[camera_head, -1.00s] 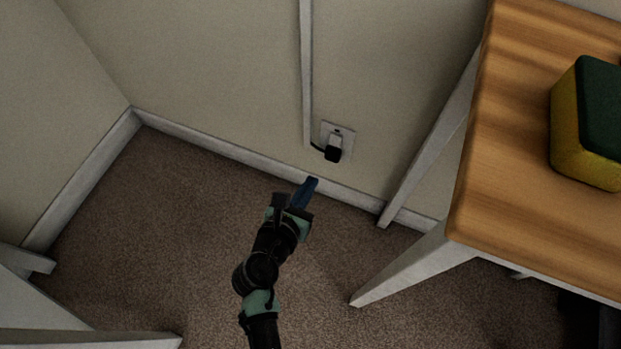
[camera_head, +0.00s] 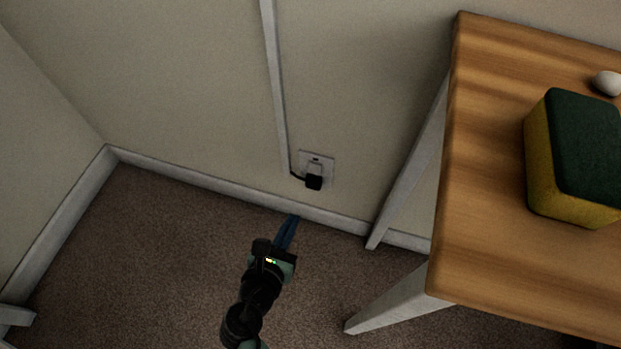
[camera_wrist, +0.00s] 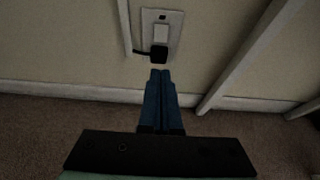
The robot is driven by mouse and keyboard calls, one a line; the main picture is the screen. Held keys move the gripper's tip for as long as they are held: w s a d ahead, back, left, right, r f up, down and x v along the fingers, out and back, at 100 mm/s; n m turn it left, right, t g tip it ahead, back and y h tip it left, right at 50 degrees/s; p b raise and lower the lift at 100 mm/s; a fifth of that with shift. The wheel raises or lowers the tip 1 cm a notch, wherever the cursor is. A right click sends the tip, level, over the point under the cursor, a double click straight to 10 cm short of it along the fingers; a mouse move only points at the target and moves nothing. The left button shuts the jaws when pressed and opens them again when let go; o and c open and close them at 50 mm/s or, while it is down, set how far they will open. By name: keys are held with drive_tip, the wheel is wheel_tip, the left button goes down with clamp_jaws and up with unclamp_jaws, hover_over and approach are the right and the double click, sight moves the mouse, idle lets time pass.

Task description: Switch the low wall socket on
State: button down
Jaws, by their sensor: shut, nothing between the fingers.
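The low wall socket (camera_head: 328,161) is a pale plate on the wall a little above the skirting board. A black plug (camera_head: 314,182) with a cable sits at its lower part, and a small dark switch shows near its top edge. In the wrist view the socket (camera_wrist: 174,20) is at the top, with the plug (camera_wrist: 158,54) just beyond my fingertips. My gripper (camera_head: 293,218) is shut and empty, its blue fingers together. It points at the wall, below and left of the socket in the head view. The fingers (camera_wrist: 160,72) look apart from the plug.
A wooden table (camera_head: 470,200) stands to the right, its white legs (camera_head: 395,300) near the socket. A yellow and green sponge (camera_head: 570,160) and a pale round object (camera_head: 607,83) lie on it. White cable trunking (camera_head: 275,90) runs down to the plug. The carpet (camera_head: 160,250) at left is clear.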

drive_tip(key=b, duration=0.8)
approach(314, 174)
drive_tip(key=x, duration=0.6)
drive_tip(key=shift+w+d+f, duration=0.1)
drive_tip(key=shift+w+f, duration=0.05)
drive_tip(key=shift+w, duration=0.1)
drive_tip(key=shift+w+d+p, duration=0.1)
drive_tip(key=shift+w+p, duration=0.15)
drive_tip(key=shift+p, duration=0.35)
drive_tip(key=shift+f, duration=0.1)
